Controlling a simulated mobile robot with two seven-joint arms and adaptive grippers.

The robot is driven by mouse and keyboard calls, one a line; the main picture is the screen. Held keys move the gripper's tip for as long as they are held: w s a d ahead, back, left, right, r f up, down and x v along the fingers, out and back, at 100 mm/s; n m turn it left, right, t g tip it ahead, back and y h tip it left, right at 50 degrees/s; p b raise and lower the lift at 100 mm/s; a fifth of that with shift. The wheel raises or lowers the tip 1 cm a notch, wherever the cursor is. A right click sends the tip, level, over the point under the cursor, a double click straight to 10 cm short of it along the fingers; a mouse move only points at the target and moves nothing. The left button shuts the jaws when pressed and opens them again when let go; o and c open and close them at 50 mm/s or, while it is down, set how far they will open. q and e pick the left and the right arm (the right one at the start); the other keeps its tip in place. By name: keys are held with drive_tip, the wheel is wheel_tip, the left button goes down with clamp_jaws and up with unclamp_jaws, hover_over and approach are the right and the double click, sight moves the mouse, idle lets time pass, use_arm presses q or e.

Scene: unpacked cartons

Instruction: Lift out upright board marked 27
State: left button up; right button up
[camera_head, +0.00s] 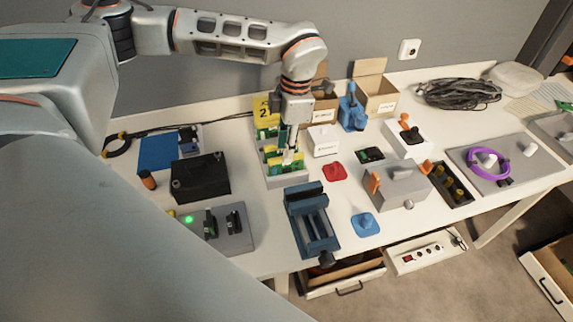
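A light grey rack (288,181) holds several upright green boards (285,166) with yellow parts. It stands on the white table near the wall. A yellow sign (262,107) behind the rack shows a digit 2; the rest is hidden by my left arm. My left gripper (291,157) points down with its fingertips at the boards in the rack. The fingers are small and overlap the boards, so I cannot tell whether they are open or closed on one. No number on any board is readable. My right gripper is not in view.
Left of the rack are a black box (201,178) and a grey fixture (219,233) with a green light. In front is a blue vise (311,221). To the right are a white box (323,141), a red piece (335,171) and open cartons (375,94).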

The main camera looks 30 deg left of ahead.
sight(286, 168)
use_arm(q)
drive_tip(key=f, duration=0.4)
drive_tip(key=shift+w+a+f, duration=0.1)
drive_tip(key=shift+w, duration=0.25)
drive_tip(key=shift+f, duration=0.5)
drive_tip(key=shift+f, duration=0.25)
clamp_jaws()
